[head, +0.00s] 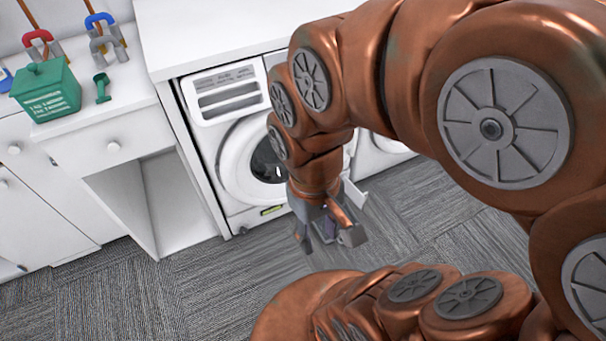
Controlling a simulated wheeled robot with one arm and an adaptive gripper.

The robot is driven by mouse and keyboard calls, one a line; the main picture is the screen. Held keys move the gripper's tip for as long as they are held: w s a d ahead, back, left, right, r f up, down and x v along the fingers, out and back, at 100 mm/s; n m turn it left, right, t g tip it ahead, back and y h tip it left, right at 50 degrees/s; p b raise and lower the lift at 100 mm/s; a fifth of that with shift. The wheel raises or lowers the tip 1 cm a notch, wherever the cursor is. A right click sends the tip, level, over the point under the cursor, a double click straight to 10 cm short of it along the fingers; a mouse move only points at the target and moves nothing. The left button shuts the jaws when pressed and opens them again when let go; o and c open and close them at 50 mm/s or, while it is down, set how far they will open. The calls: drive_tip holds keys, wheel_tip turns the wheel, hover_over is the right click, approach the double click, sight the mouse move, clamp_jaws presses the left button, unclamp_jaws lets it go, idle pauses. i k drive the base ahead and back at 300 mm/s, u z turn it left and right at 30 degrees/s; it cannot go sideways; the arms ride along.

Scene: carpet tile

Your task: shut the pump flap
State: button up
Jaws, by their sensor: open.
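A white front-loading washing machine (229,185) stands under the counter. A small light panel (355,192), which looks like the pump flap standing out from the machine's lower front, shows just right of my gripper. Its hinge and the opening behind it are hidden by my gripper and wrist. My gripper (329,238) points down in front of the machine's lower right part, its fingers apart and nothing seen between them. I cannot tell whether it touches the panel.
A small yellow-green label (272,210) is low on the machine. A second white machine (378,152) stands to the right, partly behind my arm. Left are a white cabinet (120,145) and a green box (48,92). The grey carpet (210,285) in front is clear.

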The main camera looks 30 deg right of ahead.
sight(359, 198)
drive_tip(key=u, duration=1.85)
drive_tip(key=k, duration=1.35)
drive_tip(key=z, duration=2.75)
drive_tip(key=i, duration=0.8)
drive_tip(key=z, duration=1.4)
drive_tip(key=i, duration=0.2)
drive_tip(key=z, duration=0.05)
